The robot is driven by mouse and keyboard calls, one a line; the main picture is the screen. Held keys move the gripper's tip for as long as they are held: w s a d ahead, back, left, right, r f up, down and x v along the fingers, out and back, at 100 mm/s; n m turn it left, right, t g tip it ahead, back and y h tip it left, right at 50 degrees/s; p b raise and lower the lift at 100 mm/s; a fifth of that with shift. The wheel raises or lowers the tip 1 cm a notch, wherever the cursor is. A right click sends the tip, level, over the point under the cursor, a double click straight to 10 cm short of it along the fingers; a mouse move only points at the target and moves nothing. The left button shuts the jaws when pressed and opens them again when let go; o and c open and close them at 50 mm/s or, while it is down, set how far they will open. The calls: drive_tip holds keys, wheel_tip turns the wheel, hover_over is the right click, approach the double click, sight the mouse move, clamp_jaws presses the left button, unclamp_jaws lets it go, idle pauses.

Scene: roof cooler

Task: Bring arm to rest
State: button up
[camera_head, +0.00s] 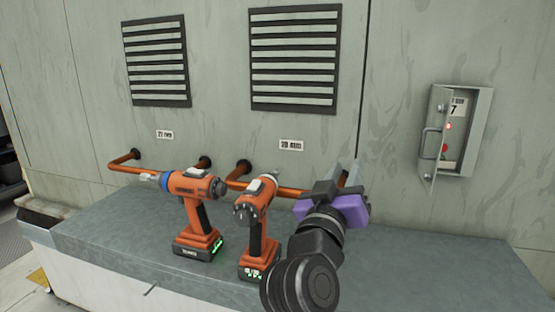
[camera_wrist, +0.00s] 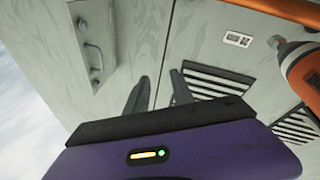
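My gripper (camera_head: 345,174) is over the right part of the grey bench, just right of the two orange drills. Its purple body and two fingers show in the head view, with the fingers pointing toward the wall. In the wrist view my gripper (camera_wrist: 157,92) has its two dark fingers apart, with only the wall seen between them. It holds nothing.
Two orange drills, the left one (camera_head: 196,205) and the right one (camera_head: 256,225), stand upright on the bench (camera_head: 430,265). A copper pipe (camera_head: 290,191) runs along the wall behind. A control box (camera_head: 462,130) with its door ajar hangs at right. The bench's right part is clear.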

drive_tip(key=s+a+f+n+t+y+p, duration=0.1)
drive_tip(key=s+f+n+y, duration=0.2)
drive_tip(key=s+f+y, duration=0.5)
drive_tip(key=s+a+f+n+y+p, duration=0.1)
drive_tip(key=s+f+n+y, duration=0.25)
drive_tip(key=s+f, duration=0.45)
drive_tip(key=s+d+f+m+g+p, duration=0.1)
drive_tip(key=s+d+f+m, duration=0.1)
drive_tip(key=s, duration=0.9)
drive_tip(key=s+d+f+m+g+h+p, duration=0.1)
drive_tip(key=s+d+f, duration=0.3)
drive_tip(key=s, duration=0.7)
drive_tip(key=s+d+f+m+g+h+p, duration=0.1)
drive_tip(key=s+d+f+m+g, duration=0.1)
drive_tip(key=s, duration=0.9)
drive_tip(key=shift+d+f+m+g, duration=0.4)
drive_tip(key=shift+d+f, duration=0.2)
drive_tip(key=shift+f, duration=0.2)
drive_tip(key=shift+c, duration=0.4)
